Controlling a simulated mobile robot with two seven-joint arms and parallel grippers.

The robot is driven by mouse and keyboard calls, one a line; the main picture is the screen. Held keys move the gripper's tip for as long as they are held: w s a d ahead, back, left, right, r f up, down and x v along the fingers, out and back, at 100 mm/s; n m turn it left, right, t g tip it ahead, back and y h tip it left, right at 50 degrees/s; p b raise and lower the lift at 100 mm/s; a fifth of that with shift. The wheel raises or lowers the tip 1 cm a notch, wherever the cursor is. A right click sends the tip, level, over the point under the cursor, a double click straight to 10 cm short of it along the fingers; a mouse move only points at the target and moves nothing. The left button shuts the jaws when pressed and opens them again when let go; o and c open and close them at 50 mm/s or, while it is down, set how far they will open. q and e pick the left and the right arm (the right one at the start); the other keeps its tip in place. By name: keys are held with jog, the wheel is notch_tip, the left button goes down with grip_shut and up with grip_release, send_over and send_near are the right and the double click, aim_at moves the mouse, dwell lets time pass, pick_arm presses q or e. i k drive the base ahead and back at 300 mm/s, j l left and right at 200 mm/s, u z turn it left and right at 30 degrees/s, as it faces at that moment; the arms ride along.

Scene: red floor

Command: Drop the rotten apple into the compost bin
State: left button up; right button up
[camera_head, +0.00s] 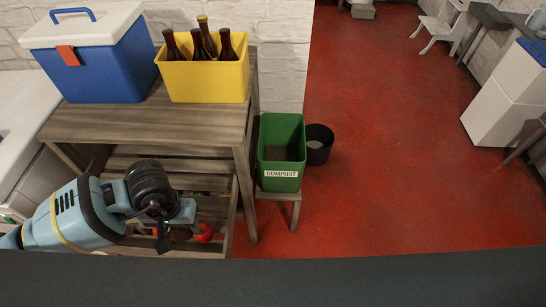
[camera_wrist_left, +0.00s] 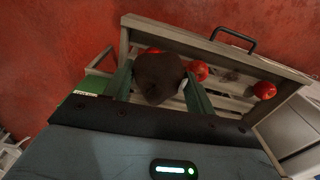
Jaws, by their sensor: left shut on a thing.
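The rotten apple (camera_wrist_left: 160,78) is dark brown and sits between the two green fingers of my left gripper (camera_wrist_left: 158,88) in the left wrist view. The gripper is shut on it, over a wooden slatted crate (camera_wrist_left: 190,38). In the head view my left gripper (camera_head: 172,232) is low over the crate, and the arm hides most of the apple. The green compost bin (camera_head: 281,184), labelled COMPOST, stands open on a small wooden stool to the right of the gripper. Part of the bin also shows in the left wrist view (camera_wrist_left: 91,83). My right gripper is not in view.
Red apples (camera_wrist_left: 265,90) lie in the crate. A wooden rack (camera_head: 150,122) holds a blue cooler (camera_head: 110,70) and a yellow box (camera_head: 205,85) of bottles. A black bucket (camera_head: 319,145) stands beside the bin.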

aim_at(282, 155)
jog(key=i+l+u, duration=0.1)
jog(key=u, duration=0.35)
jog(key=l+u, duration=0.2)
jog(key=u, duration=0.25)
jog(key=i+l+u, duration=0.1)
jog(key=l+u, duration=0.4)
jog(key=l, duration=0.25)
jog(key=l+u, duration=0.35)
jog(key=l, duration=1.85)
jog(key=k+l, duration=0.15)
jog(key=l, duration=0.6)
